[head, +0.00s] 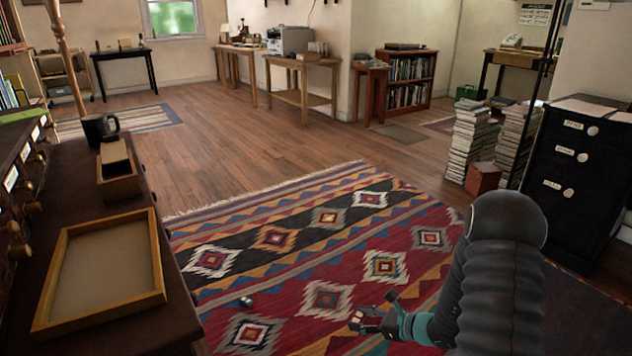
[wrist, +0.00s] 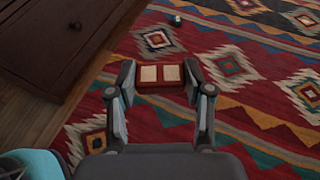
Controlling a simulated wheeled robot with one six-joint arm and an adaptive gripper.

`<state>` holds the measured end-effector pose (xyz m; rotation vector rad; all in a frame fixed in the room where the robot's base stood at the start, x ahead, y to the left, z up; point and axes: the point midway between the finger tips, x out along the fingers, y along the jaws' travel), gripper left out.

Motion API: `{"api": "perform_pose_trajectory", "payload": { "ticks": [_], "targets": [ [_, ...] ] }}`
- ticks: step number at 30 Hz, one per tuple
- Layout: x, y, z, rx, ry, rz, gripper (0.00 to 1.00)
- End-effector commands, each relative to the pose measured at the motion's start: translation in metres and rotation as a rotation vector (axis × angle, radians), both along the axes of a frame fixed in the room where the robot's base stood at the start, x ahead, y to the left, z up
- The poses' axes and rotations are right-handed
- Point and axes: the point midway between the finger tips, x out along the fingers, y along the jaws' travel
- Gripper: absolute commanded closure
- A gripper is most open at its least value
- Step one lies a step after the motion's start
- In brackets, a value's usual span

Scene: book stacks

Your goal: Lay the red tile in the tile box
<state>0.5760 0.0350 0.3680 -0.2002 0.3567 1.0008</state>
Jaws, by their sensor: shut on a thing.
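My gripper (wrist: 160,82) is shut on the red tile (wrist: 161,87), which lies between its two fingers in the wrist view. The tile is red with two cream squares on its face. In the head view my gripper (head: 373,317) is low at the right of centre, above the patterned rug, and the tile is small and hard to make out there. A shallow wooden box (head: 158,262) with a beige floor lies on the dark cabinet at the left, apart from my gripper. It looks empty.
The dark cabinet (head: 120,322) also bears a small wooden box (head: 118,187) and a black mug (head: 99,128). A small dark object (head: 246,301) lies on the rug (head: 325,298). Book stacks (head: 473,140) and a black filing cabinet (head: 568,180) stand right. The middle floor is clear.

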Motion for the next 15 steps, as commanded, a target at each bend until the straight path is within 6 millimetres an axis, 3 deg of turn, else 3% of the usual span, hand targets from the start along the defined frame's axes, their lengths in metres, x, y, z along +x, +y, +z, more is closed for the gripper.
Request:
{"api": "perform_pose_trajectory", "payload": {
  "ticks": [1, 5, 15],
  "targets": [
    [0.003, -0.011, 0.014, -0.001, -0.003, -0.019, 0.68],
    [0.008, -0.028, 0.028, 0.000, 0.000, -0.051, 0.68],
    [0.020, -0.049, 0.030, 0.002, 0.004, -0.244, 0.68]
  ]
}}
